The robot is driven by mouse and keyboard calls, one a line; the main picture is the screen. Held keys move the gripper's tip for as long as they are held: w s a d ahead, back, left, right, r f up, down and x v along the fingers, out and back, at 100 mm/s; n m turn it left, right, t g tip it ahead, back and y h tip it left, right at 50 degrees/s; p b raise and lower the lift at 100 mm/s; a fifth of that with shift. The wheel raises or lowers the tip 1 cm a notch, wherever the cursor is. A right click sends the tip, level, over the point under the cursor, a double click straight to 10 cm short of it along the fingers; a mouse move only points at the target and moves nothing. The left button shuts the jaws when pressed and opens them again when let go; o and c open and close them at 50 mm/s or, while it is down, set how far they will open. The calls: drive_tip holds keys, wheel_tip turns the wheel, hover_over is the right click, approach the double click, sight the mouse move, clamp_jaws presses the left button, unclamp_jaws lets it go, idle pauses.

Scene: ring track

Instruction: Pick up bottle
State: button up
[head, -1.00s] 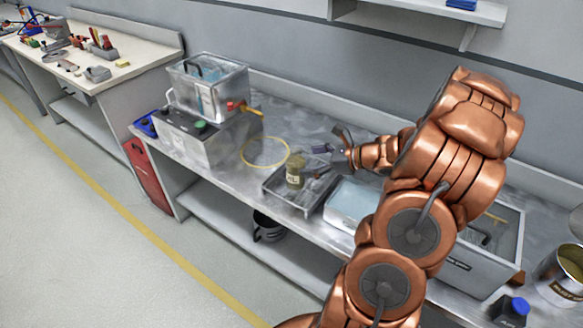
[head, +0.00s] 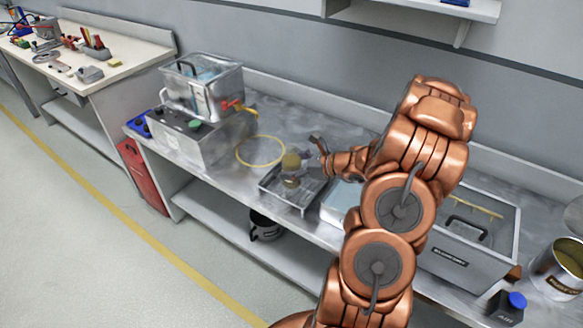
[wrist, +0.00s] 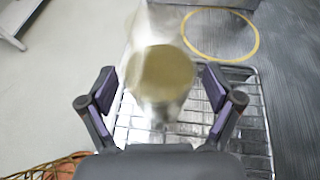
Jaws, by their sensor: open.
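The bottle is a small jar with an olive-yellow top (head: 291,162), standing upright on a metal tray (head: 303,207) on the steel bench. In the wrist view its round olive top (wrist: 163,74) lies between my two fingers, with a blurred, pale, glassy body around it. My gripper (wrist: 160,92) is open, its dark fingers with purple pads to either side of the bottle. I see no clear contact.
A yellow ring (head: 238,153) lies behind the tray. A grey box with a clear tank (head: 200,90) stands at left. A pale blue bath (head: 341,203) is just right of the tray, partly behind my arm. A large grey basin (head: 455,260) stands farther right.

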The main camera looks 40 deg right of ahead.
drive_tip(key=shift+w, duration=0.1)
drive_tip(key=c, duration=1.5)
drive_tip(key=shift+r, duration=0.15)
